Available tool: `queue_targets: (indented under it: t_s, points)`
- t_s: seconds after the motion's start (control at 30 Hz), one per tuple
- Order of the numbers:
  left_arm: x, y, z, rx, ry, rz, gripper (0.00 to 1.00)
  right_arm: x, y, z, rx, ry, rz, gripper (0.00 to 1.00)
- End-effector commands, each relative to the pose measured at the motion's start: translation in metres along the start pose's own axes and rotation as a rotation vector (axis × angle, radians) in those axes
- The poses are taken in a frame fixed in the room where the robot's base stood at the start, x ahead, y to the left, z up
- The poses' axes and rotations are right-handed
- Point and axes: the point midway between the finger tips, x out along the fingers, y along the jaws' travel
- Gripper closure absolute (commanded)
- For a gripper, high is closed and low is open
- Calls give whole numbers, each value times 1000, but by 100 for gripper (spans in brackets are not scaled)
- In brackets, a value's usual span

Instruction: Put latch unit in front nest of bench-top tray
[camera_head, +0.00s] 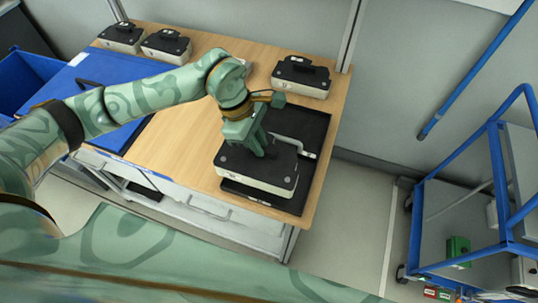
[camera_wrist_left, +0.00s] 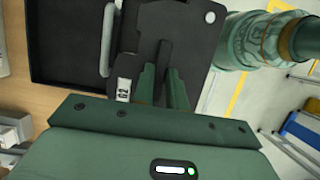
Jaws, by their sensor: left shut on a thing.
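The latch unit (camera_head: 240,168), a light box with a black top, is over the front part of the black bench-top tray (camera_head: 309,128). It covers most of the front nest and sits slightly toward the tray's left side. I cannot tell whether its base touches the tray. My left gripper (camera_head: 262,150) is shut on the black raised part of the unit's top. In the left wrist view, the gripper's fingers (camera_wrist_left: 163,88) close on the latch unit (camera_wrist_left: 196,38), beside a label. The tray (camera_wrist_left: 62,45) shows its empty back nest there. My right gripper is out of view.
Several similar units stand along the bench's back edge, one (camera_head: 301,76) behind the tray. Bare wood (camera_head: 175,135) lies left of the tray. A blue cart (camera_head: 440,215) stands at the right.

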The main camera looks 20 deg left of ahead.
Motion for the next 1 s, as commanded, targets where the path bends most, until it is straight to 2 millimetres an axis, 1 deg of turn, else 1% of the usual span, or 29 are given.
queue_targets:
  t_s: [0.03,0.1,0.27,0.37,0.5,0.53,0.87,0.9,0.97,1.0]
  points:
    - [8,1,4,0,-3,-1,100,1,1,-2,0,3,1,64]
    - [16,2,6,0,-2,1,100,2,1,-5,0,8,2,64]
    - [25,4,9,1,-2,2,100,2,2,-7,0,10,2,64]
    - [36,4,14,1,-3,0,100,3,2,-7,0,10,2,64]
    - [59,4,4,-3,-2,-1,100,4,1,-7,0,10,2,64]
    - [62,4,3,-2,-2,0,100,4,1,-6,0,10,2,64]
    - [65,5,1,1,0,3,100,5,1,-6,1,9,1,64]
    - [66,5,1,1,0,2,80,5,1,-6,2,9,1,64]
    - [65,5,1,1,0,2,64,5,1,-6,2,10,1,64]
    - [65,5,1,1,0,2,64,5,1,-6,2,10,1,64]
